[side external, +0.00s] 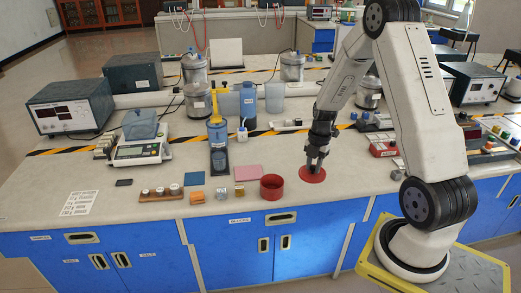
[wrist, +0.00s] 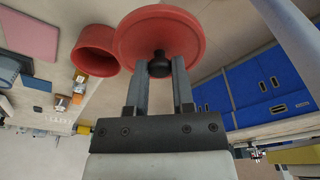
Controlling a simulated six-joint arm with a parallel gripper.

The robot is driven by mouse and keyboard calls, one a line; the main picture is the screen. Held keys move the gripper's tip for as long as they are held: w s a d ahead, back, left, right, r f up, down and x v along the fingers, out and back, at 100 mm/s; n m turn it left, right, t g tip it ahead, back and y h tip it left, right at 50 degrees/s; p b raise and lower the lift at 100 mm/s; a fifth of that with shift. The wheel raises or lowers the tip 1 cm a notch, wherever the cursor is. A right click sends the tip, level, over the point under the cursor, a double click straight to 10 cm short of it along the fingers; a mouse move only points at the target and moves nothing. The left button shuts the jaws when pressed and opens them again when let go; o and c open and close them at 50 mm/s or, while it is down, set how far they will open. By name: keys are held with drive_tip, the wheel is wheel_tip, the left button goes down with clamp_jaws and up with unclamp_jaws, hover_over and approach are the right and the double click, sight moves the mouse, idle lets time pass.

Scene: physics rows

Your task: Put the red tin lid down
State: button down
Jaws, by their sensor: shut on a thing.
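The red tin lid (side external: 311,178) is a round disc with a black knob, seen right of the open red tin (side external: 271,188) in the side view. My gripper (side external: 315,163) points down and is shut on the lid's knob. In the wrist view the lid (wrist: 160,30) shows beyond my fingertips (wrist: 159,65), with the black knob between them.
Left of the tin on the bench (side external: 120,215) are a gold block (side external: 239,191), a silver block (side external: 222,193), a pink pad (side external: 247,173) and a wooden rack (side external: 161,194) with small jars. A red box (side external: 382,149) stands to the right. The bench's front edge is near the lid.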

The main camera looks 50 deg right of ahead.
drive_tip(key=shift+w+d+f, duration=0.45)
drive_tip(key=shift+w+f, duration=0.35)
drive_tip(key=shift+f, duration=0.15)
drive_tip(key=shift+w+d+f, duration=0.45)
drive_tip(key=shift+w+f, duration=0.35)
drive_tip(key=shift+f, duration=0.2)
drive_tip(key=shift+w+d+f, duration=0.45)
drive_tip(key=shift+w+f, duration=0.35)
drive_tip(key=shift+f, duration=0.15)
drive_tip(key=shift+w+d+f, duration=0.1)
drive_tip(key=shift+w+f, duration=0.1)
drive_tip(key=shift+f, duration=1.6)
drive_tip(key=shift+f, duration=0.15)
drive_tip(key=shift+c, duration=2.4)
unclamp_jaws()
wheel_tip(320, 180, up, 12)
drive_tip(key=d, duration=0.1)
drive_tip(key=shift+d, duration=0.4)
